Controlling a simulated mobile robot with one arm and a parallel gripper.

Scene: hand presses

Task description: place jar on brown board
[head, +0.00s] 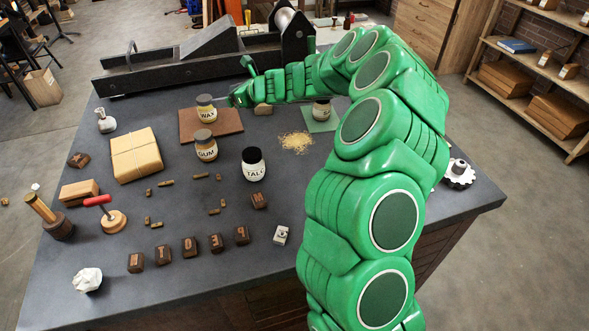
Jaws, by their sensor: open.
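The brown board (228,119) lies flat on the dark table toward the back. A jar labelled WAX (207,113) stands upright on the board. A jar labelled GUM (206,150) stands at the board's front edge; I cannot tell whether its base touches the board. A dark-lidded jar labelled TALC (253,171) stands on the table to the right. Another jar (322,110) stands on a green board (322,125), partly behind my arm. My gripper (232,101) is open, just right of the WAX jar; its fingers are small and hard to make out.
A black press (190,62) spans the back of the table. A tied paper stack (136,155) lies at left, a pale crumb pile (297,142) right of the board. Small type blocks (190,247) line the front. My arm covers the right side.

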